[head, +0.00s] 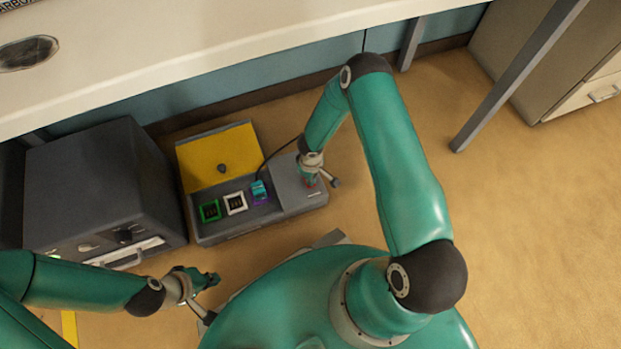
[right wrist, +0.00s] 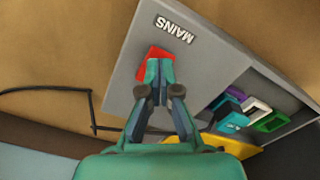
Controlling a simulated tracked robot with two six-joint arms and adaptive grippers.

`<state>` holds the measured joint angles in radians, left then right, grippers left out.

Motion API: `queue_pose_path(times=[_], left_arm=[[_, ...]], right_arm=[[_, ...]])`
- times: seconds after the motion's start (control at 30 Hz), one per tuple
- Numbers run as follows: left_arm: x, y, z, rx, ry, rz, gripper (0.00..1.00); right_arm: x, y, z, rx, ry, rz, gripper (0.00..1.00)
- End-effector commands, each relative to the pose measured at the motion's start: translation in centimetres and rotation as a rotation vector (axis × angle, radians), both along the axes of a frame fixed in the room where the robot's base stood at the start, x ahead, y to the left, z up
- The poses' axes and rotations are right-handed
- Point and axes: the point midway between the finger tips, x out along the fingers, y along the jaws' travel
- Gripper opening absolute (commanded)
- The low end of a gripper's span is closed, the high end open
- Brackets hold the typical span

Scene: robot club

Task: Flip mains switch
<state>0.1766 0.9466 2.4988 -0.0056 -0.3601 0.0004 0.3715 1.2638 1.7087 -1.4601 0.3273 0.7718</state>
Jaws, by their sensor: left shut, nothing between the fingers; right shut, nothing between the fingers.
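The red mains switch (right wrist: 155,56) sits on the grey panel of a low box, beside a label (right wrist: 174,29) reading MAINS. The grey box (head: 262,222) stands on the floor in the head view. My right gripper (right wrist: 160,70) is shut and empty, its fingertips over the red switch and hiding part of it. I cannot tell whether they touch. In the head view my right gripper (head: 311,180) points down at the box's right part. My left gripper (head: 213,279) is shut and empty, in front of the box and to its left.
Beside the mains panel are a green (head: 209,211), a white (head: 235,203) and a purple-framed socket (head: 260,191), the last with a teal plug. A dark cabinet (head: 95,190) stands left. A bench (head: 180,50) overhangs behind.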

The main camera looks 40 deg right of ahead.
Motion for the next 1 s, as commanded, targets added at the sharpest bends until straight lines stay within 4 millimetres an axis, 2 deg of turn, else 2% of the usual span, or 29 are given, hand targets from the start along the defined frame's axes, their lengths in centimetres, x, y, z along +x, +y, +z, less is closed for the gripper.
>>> queue_pose_path(times=[1.0], left_arm=[[0.0,0.0,-1.6,0.0,0.0,0.0,0.0]], right_arm=[[0.0,-0.1,-1.5,0.0,0.0,-0.001,0.0]])
